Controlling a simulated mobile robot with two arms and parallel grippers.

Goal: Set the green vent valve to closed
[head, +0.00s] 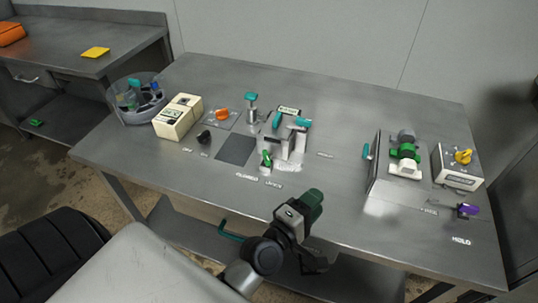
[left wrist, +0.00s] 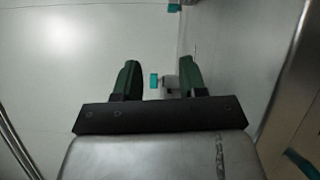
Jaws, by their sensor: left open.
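The green vent valve looks to be the small valve with a green handle (head: 266,158) at the front of the metal fitting in the middle of the bench. Its handle stands roughly upright in the head view, and its exact setting is too small to read. My left gripper (head: 312,200), with dark green fingers, is in front of the bench's front edge, nearer to me than the valve and to its right. It is open and empty. In the left wrist view the gripper (left wrist: 158,78) is spread, and a teal part shows beyond the fingers. My right gripper is not in view.
Teal handles (head: 302,121) stand just behind the green valve. An orange knob (head: 222,114), a cream box (head: 178,117) and a round grey tray (head: 135,110) are to the left. An upright panel (head: 375,163) and a yellow-knobbed box (head: 458,166) stand right.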

